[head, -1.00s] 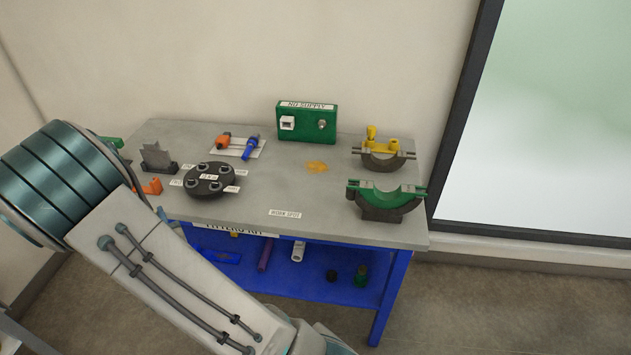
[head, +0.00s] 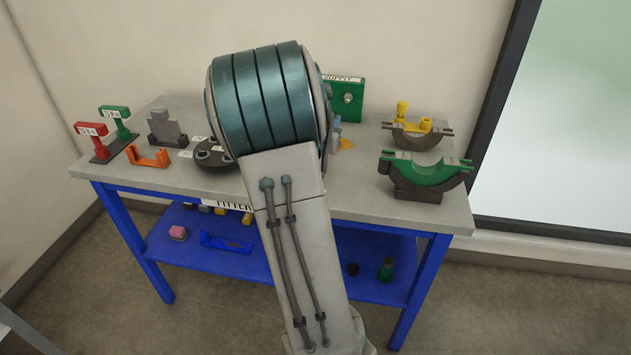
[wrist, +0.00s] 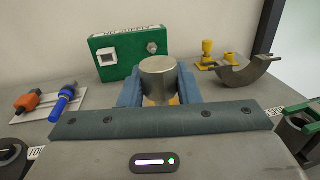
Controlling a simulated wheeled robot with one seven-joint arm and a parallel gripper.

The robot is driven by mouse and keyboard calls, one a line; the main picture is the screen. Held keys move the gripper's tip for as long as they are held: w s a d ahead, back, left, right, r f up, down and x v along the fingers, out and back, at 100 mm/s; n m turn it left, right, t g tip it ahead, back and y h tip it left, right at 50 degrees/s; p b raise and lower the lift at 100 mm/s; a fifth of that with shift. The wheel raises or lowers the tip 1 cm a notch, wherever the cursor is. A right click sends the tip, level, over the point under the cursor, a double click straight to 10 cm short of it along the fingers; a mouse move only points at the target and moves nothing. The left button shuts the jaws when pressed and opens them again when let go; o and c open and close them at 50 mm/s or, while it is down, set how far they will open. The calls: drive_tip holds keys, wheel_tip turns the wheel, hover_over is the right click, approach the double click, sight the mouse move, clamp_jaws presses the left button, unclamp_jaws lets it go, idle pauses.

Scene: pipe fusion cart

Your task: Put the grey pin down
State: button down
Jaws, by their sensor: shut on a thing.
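The grey pin (wrist: 158,76) is a smooth metal cylinder. In the wrist view it stands upright between the fingers of my gripper (wrist: 158,92), which are shut on it. Its lower end is hidden by the gripper body, so I cannot tell whether it touches the table. In the head view my arm hides the pin and most of the gripper; a small part of the gripper may show just right of the arm. The pin is in front of the green supply box (wrist: 118,54) in the wrist view.
The grey tabletop (head: 345,205) carries a black round holder (head: 210,155) at centre left. Red and green tagged stands (head: 92,135) are at the left. A blue tool (wrist: 66,97) lies on a white sheet.

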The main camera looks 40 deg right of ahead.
drive_tip(key=s+d+m+g+b, duration=0.1)
drive_tip(key=s+d, duration=0.2)
drive_tip(key=d, duration=0.1)
drive_tip(key=shift+g+h, duration=0.3)
drive_tip(key=shift+h, duration=0.2)
drive_tip(key=shift+w+a+f+p, duration=0.2)
drive_tip(key=shift+w+a+f, duration=1.15)
drive_tip(key=shift+f, duration=0.45)
drive_tip(key=shift+w+a+f+p, duration=0.15)
drive_tip(key=shift+w+a+f, duration=1.05)
drive_tip(key=shift+w+f, duration=0.5)
drive_tip(key=shift+w+a+f+p, duration=0.2)
drive_tip(key=shift+w+a+f, duration=1.1)
drive_tip(key=shift+f, duration=0.65)
drive_tip(key=shift+f, duration=0.25)
drive_tip(key=c, duration=1.1)
unclamp_jaws()
drive_tip(key=shift+r, duration=0.1)
drive_tip(key=shift+r, duration=0.1)
